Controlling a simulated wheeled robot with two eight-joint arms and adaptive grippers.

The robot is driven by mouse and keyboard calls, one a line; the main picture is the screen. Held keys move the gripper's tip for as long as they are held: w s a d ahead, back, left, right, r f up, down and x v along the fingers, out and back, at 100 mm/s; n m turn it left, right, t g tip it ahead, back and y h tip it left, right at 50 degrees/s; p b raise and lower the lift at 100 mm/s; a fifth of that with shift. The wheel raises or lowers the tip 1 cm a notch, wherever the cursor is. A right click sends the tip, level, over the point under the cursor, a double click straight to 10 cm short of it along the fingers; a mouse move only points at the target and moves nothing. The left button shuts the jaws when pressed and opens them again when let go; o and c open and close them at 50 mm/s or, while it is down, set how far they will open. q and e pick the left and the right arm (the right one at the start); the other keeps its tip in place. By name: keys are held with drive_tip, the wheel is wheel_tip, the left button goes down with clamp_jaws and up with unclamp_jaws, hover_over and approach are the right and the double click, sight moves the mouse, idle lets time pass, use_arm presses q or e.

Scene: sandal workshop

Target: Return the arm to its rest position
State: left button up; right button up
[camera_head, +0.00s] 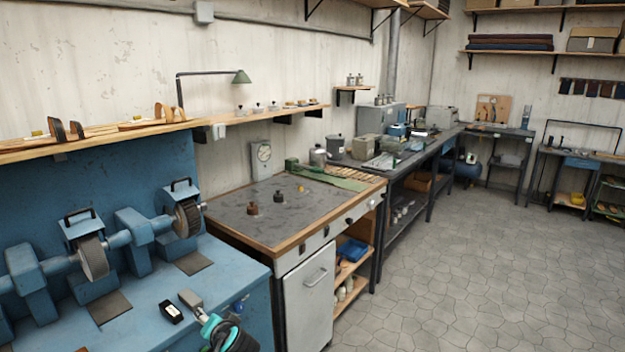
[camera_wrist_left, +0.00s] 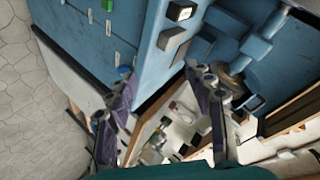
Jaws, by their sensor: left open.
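My left gripper (camera_wrist_left: 160,78) shows in the left wrist view with its two fingers spread apart and nothing between them. In the head view my left arm (camera_head: 230,337) comes in at the bottom edge, teal and black, in front of the blue grinding bench (camera_head: 140,322). The gripper's fingertips cannot be made out clearly there. A small black block with a white face (camera_head: 172,312) lies on the bench top close to the arm; it also shows at the top of the left wrist view (camera_wrist_left: 181,11). My right gripper is not in view.
Grinding wheels (camera_head: 93,258) stand on the blue bench at the left. A grey-topped worktable (camera_head: 225,208) adjoins it, with a white cabinet door (camera_head: 308,295) below. A wooden shelf (camera_head: 90,140) runs above the bench. The stone floor (camera_head: 470,270) at the right is clear.

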use_arm(q)
drive_tip(key=s+d+f+n+g+h, duration=0.1)
drive_tip(key=s+d+h, duration=0.2)
drive_tip(key=s, duration=1)
drive_tip(key=s+d+n+g+h, duration=0.2)
drive_tip(key=s+d, duration=0.3)
drive_tip(key=s, duration=0.9)
drive_tip(key=shift+s+d+f+h, duration=0.2)
drive_tip(key=shift+f+h, duration=0.2)
drive_tip(key=shift+h, duration=0.5)
